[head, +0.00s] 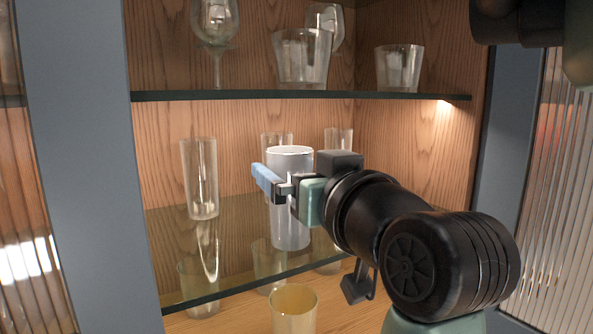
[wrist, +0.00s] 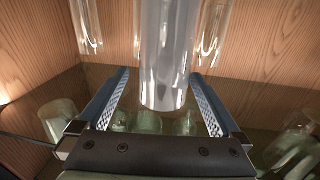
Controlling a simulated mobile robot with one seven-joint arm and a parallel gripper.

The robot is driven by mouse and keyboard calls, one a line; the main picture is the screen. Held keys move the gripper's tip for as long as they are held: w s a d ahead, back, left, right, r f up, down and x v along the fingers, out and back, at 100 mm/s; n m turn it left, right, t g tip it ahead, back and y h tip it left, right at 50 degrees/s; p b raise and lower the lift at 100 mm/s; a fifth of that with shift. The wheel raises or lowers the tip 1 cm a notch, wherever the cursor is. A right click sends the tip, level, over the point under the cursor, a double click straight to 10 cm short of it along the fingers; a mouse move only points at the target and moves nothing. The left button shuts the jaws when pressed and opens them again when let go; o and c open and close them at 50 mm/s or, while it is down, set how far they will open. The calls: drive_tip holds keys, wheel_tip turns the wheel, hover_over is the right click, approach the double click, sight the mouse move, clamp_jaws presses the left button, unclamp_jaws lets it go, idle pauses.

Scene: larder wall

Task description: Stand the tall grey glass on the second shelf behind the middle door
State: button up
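The tall grey glass (head: 291,232) is upright at the middle glass shelf (head: 165,250), near its front edge, and its base appears to rest on the shelf. My gripper (head: 278,182) is at the upper half of the glass, coming from the right. In the wrist view the grey glass (wrist: 165,60) is between the two blue fingers (wrist: 160,88), with a gap on each side. The fingers are apart and do not close on it. In the head view part of the far finger is hidden.
A tall clear glass (head: 200,180) stands to the left on the same shelf, and two more clear glasses stand behind. The upper shelf (head: 300,96) holds tumblers and stemmed glasses. A yellowish tumbler (head: 294,310) stands below. Ribbed door panels flank the opening.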

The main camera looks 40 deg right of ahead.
drive_tip(key=shift+w+f, duration=0.1)
drive_tip(key=shift+w, duration=0.2)
drive_tip(key=p+v, duration=0.1)
drive_tip(key=v, duration=1.1)
